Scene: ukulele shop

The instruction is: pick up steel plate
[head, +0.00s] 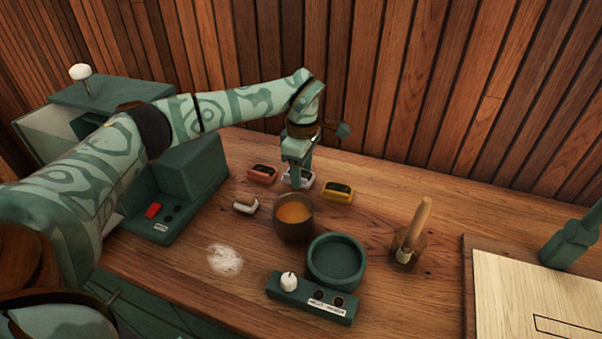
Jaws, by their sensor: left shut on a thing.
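My left gripper (297,178) reaches down from above to the back middle of the wooden bench. It is shut on a small pale grey piece, which I take for the steel plate (307,174). The gripper's fingers hide part of the piece, and I cannot tell whether it is clear of the bench. The piece is between a red small case (262,174) on the left and a yellow one (338,191) on the right. My right gripper is not in view.
A brown cup of orange liquid (294,213) stands just in front of the gripper. A green round dish (336,260), a green switch box (312,297) and a wooden-handled tool (412,235) are nearby. A pale board (525,292) is at right. A plank wall rises behind.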

